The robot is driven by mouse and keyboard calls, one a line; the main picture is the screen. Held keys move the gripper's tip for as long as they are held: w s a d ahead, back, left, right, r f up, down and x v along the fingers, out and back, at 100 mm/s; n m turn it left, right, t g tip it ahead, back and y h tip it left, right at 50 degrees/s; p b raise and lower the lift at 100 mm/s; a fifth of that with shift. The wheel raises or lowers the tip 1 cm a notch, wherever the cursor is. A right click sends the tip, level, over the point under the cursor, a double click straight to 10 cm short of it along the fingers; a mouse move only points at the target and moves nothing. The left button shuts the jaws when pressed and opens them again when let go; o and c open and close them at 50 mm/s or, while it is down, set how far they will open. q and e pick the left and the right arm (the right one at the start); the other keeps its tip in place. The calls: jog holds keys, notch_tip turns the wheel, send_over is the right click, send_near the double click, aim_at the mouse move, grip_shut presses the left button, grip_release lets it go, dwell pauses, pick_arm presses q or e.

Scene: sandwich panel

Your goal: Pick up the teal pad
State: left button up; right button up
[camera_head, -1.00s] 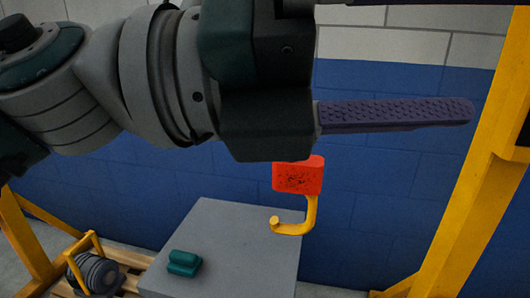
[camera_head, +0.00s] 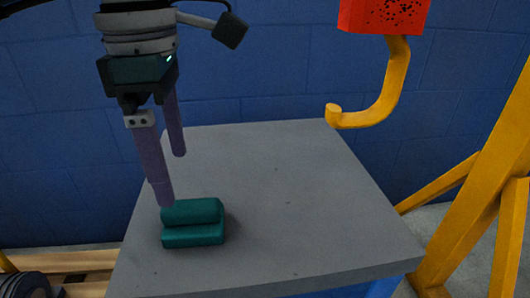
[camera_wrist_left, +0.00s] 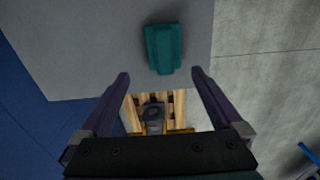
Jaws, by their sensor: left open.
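The teal pad (camera_head: 194,223) lies on the left front part of a grey table top (camera_head: 290,190). It has a ridged, two-lobed shape. My left gripper (camera_head: 172,180) is above the table's left side with its purple fingers pointing down. It is open and empty, and one fingertip shows close behind the pad in the head view. In the left wrist view the pad (camera_wrist_left: 163,48) lies beyond the fingertips, roughly midway between their lines, and the open gripper (camera_wrist_left: 158,76) does not hold it. My right gripper is not in view.
A yellow hook (camera_head: 385,90) with a red block (camera_head: 384,15) hangs over the table's back right. A yellow frame (camera_head: 490,180) stands at the right. A wooden pallet (camera_head: 70,262) with a dark object (camera_head: 25,286) is at lower left. The table's middle and right are clear.

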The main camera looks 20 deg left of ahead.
aim_at(185, 204)
pick_arm(q)
jog(key=f, duration=0.3)
jog(key=shift+d+b, duration=0.25)
jog(key=shift+b, duration=0.15)
jog(key=f, duration=0.1)
jog(key=f+b, duration=0.1)
jog(key=f, duration=0.1)
jog(key=f+b, duration=0.1)
jog(key=f, duration=0.1)
jog(key=shift+s+d+f, duration=0.2)
jog(key=shift+d, duration=0.05)
jog(key=shift+r, duration=0.1)
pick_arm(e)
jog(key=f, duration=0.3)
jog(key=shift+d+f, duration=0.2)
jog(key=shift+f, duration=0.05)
pick_arm(q)
jog(key=shift+c, duration=0.8)
jog(key=c, duration=1.2)
jog(key=shift+o, duration=0.2)
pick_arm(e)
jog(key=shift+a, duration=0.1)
pick_arm(q)
jog(key=shift+r, duration=0.1)
notch_tip(185, 204, up, 20)
jog(key=p, duration=0.6)
jog(key=shift+p, duration=0.3)
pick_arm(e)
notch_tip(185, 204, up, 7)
